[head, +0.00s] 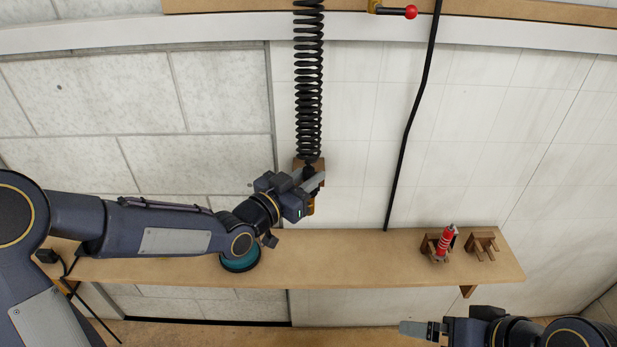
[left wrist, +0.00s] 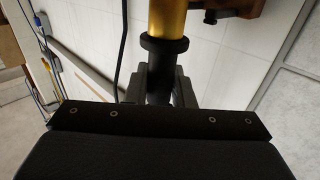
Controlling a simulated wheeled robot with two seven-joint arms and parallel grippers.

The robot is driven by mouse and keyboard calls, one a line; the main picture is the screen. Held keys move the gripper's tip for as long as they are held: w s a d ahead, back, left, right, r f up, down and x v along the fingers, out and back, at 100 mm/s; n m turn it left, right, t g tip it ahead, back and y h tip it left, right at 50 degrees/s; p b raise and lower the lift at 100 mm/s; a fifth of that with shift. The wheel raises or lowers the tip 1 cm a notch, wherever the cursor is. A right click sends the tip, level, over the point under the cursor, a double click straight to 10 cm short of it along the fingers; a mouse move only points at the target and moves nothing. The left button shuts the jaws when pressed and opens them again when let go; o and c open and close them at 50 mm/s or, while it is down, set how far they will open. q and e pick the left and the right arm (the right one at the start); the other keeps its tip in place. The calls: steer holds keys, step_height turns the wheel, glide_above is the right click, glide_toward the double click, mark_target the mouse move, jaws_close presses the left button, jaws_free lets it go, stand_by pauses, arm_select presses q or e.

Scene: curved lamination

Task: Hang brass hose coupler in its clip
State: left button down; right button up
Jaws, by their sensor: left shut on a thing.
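The brass hose coupler (left wrist: 168,18) shows as a gold cylinder with a black collar in the left wrist view. In the head view a little of it (head: 311,205) shows below my fingers, at the lower end of the black coiled hose (head: 308,85). My left gripper (head: 312,184) is shut on the dark part by the collar. The brown wooden clip (head: 299,163) on the wall is largely hidden behind my gripper. In the left wrist view the clip (left wrist: 228,8) is close beside the brass; I cannot tell whether they touch. My right gripper (head: 418,328) is far off at lower right.
A wooden shelf (head: 350,262) runs below. On its right stand a red-handled tool (head: 445,242) in a wooden holder and a second, empty holder (head: 482,243). A teal round object (head: 240,260) sits under my left arm. A black cable (head: 411,120) hangs to the right.

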arm_select(q)
steer(key=shift+w, duration=0.15)
stand_by(0.3)
steer(key=shift+w+b, duration=0.3)
steer(key=shift+w, duration=0.3)
steer(key=shift+w, duration=0.15)
steer(key=shift+w, duration=0.6)
steer(key=shift+w+b, duration=0.1)
steer(key=shift+b, duration=0.2)
steer(key=shift+w, duration=0.65)
steer(key=shift+w, duration=0.1)
steer(key=shift+w+b, duration=0.35)
steer(key=shift+w, duration=0.15)
